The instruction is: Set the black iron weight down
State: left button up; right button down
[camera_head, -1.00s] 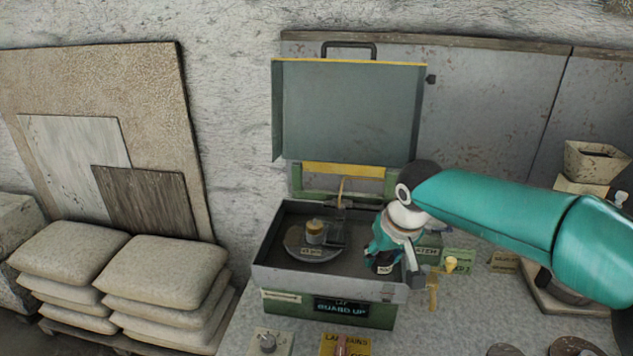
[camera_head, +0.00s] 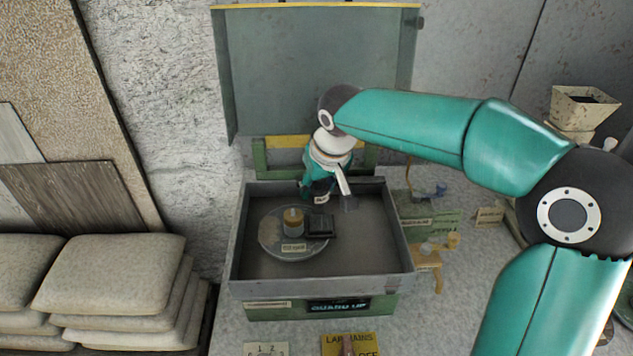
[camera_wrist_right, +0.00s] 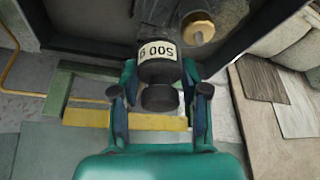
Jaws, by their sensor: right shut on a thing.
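The black iron weight (camera_wrist_right: 160,72) is between the fingers of my right gripper (camera_wrist_right: 160,97) in the right wrist view. Its pale label reads 500 G, upside down there. In the head view my right gripper (camera_head: 318,186) holds the weight (camera_head: 320,190) at the rear middle of the open machine's basin (camera_head: 365,255), behind the round plate; contact underneath cannot be made out. The grey round plate (camera_head: 268,240) carries an amber cylinder (camera_head: 293,220) with a label in front. A dark square block (camera_head: 320,226) sits at the plate's right side. My left gripper is not in view.
The machine's guard (camera_head: 320,75) stands raised behind the basin, and a display (camera_head: 338,305) reads GUARD UP. A wooden stand (camera_head: 428,260) and green box (camera_head: 435,228) are right of it. Stacked sacks (camera_head: 110,275) lie left. The basin's right floor is bare.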

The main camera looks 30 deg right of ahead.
jog(key=shift+s+d+r, duration=0.1)
jog(key=shift+s+d, duration=0.05)
jog(key=shift+d, duration=0.05)
jog(key=shift+f, duration=0.2)
jog(key=b, duration=0.5)
send_over(318, 218)
jog(key=s, duration=0.1)
jog(key=shift+s+f, duration=0.1)
jog(key=shift+f, duration=2.55)
jog(key=shift+a, duration=0.1)
jog(key=shift+f+b, duration=0.6)
jog(key=shift+b, duration=0.15)
jog(key=c, duration=0.5)
grip_release()
jog(key=shift+s+f, duration=0.1)
